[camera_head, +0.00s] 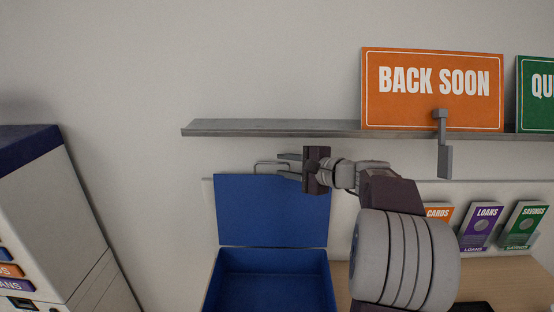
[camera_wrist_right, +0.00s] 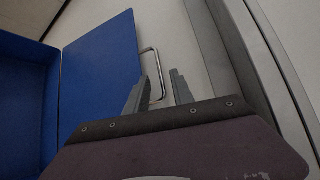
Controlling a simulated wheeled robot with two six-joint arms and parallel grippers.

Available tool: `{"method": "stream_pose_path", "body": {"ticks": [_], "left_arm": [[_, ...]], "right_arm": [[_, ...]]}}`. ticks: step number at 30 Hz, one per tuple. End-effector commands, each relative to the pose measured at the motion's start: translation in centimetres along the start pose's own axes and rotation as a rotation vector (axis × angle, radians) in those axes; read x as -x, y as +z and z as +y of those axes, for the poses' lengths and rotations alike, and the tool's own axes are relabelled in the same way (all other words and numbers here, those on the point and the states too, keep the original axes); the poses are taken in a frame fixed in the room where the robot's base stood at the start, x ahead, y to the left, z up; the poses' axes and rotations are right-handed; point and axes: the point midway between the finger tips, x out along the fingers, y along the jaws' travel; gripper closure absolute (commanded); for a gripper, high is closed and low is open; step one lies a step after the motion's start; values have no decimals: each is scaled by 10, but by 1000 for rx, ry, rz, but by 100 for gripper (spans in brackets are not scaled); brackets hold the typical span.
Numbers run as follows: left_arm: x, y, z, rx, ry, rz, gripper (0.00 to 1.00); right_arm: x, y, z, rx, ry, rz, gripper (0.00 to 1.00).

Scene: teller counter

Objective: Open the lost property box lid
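The lost property box (camera_head: 271,278) is blue and stands on the counter in the lower middle of the head view, its inside visible. Its blue lid (camera_head: 272,212) stands up, roughly upright, at the back; it also shows in the right wrist view (camera_wrist_right: 102,75). A thin metal handle (camera_head: 262,165) sits at the lid's upper edge. My right gripper (camera_head: 281,166) is at the lid's upper right, beside the handle. Its two fingers are apart, and in the right wrist view the handle (camera_wrist_right: 155,62) runs between or just past the fingertips. My left gripper is not in view.
A grey shelf (camera_head: 270,128) runs along the wall just above my right gripper, carrying an orange "BACK SOON" sign (camera_head: 432,90). Leaflet holders (camera_head: 482,228) stand at the right. A white cabinet (camera_head: 60,210) is at the left. The wall between cabinet and box is clear.

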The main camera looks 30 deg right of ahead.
Motion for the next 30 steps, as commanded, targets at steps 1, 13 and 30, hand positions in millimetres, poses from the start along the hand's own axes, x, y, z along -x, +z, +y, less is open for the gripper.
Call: {"method": "stream_pose_path", "body": {"ticks": [1,13,30], "left_arm": [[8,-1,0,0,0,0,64],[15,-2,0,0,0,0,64],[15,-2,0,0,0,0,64]], "right_arm": [[-10,2,-3,-1,3,-4,71],[-39,0,0,1,0,0,71],[-39,0,0,1,1,0,100]]}}
